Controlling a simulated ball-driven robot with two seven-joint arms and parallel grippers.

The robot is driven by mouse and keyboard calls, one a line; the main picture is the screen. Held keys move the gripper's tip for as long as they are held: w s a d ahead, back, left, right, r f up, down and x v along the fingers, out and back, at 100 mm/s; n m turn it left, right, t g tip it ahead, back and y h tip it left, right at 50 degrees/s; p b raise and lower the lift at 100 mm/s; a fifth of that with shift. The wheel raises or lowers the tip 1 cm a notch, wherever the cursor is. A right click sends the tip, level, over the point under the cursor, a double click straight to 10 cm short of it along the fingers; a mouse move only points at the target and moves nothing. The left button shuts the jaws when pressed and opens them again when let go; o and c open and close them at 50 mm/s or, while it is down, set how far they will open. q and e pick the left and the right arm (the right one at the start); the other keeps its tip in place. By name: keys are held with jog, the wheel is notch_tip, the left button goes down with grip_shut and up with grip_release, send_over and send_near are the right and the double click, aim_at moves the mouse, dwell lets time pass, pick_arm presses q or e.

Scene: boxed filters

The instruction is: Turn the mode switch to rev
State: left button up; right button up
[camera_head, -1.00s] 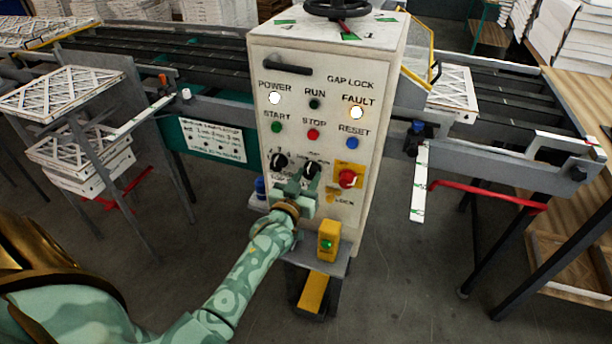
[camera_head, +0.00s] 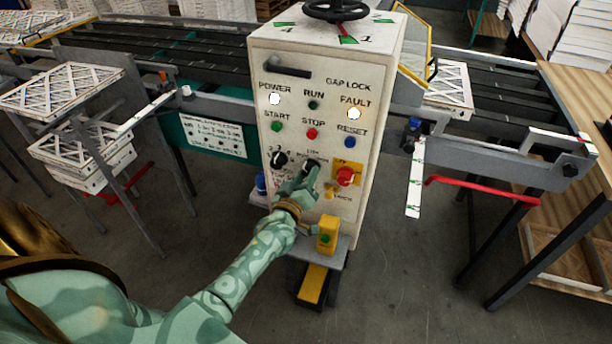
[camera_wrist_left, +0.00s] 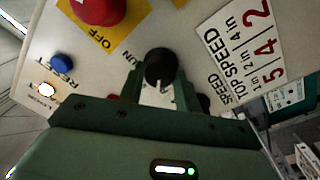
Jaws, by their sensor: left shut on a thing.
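The mode switch (camera_head: 311,164) is a black round knob on the white control cabinet (camera_head: 362,90), below the stop button. My left gripper (camera_head: 305,177) is at the cabinet face, shut on this knob, its hand tilted. In the left wrist view the knob (camera_wrist_left: 160,64) sits between the two green fingers, with a pale pointer mark on its near side. The lettering around the knob is mostly covered, so I cannot read which mode it points to. My right gripper is not in view.
A second black knob (camera_head: 279,159) is close on the left. A red knob on a yellow plate (camera_head: 347,175) is close on the right. A yellow box (camera_head: 327,231) stands on a ledge below my wrist. Conveyors with boxed filters flank the cabinet.

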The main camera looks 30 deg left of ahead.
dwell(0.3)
pick_arm(q)
jog(key=o, duration=1)
jog(key=s+d, duration=0.1)
jog(key=s, duration=0.4)
jog(key=s+d+p, duration=0.1)
jog(key=s, duration=0.4)
jog(key=s+d, duration=0.1)
jog(key=s, duration=0.5)
jog(key=shift+d+f, duration=0.1)
jog(key=shift+f, duration=0.25)
jog(key=shift+f, duration=0.1)
